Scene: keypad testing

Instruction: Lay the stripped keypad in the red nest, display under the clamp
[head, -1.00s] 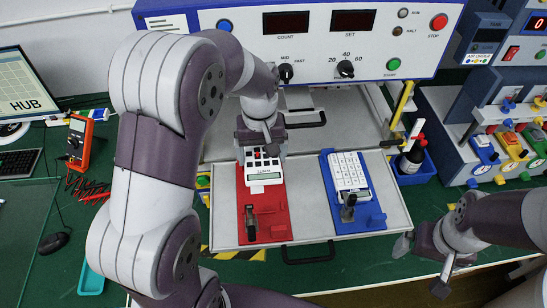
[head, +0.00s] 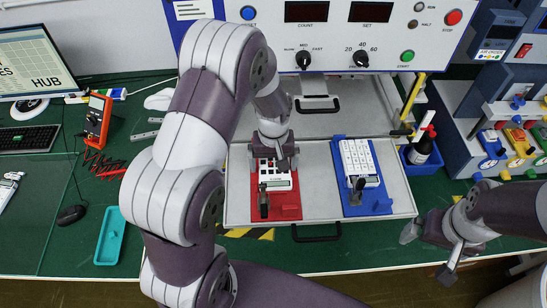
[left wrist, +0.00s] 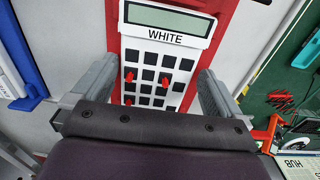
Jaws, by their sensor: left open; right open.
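The white keypad (head: 275,180) lies on the red nest (head: 287,212) in the head view, its display toward the dark clamp (head: 264,206). In the left wrist view, the keypad (left wrist: 160,62) has a display, a WHITE label, dark key squares and a few red keys. Red nest (left wrist: 212,50) shows around it. My left gripper (head: 274,160) is over its key end; in the left wrist view the gripper's (left wrist: 155,85) fingers stand apart on both sides of it. My right gripper (head: 430,250) is open and empty at the right.
A blue nest (head: 375,205) with another white keypad (head: 357,160) is to the right on the same grey drawer (head: 325,222). A blue bin with a dark bottle (head: 420,150) stands beside the drawer. The control panel (head: 325,40) rises behind.

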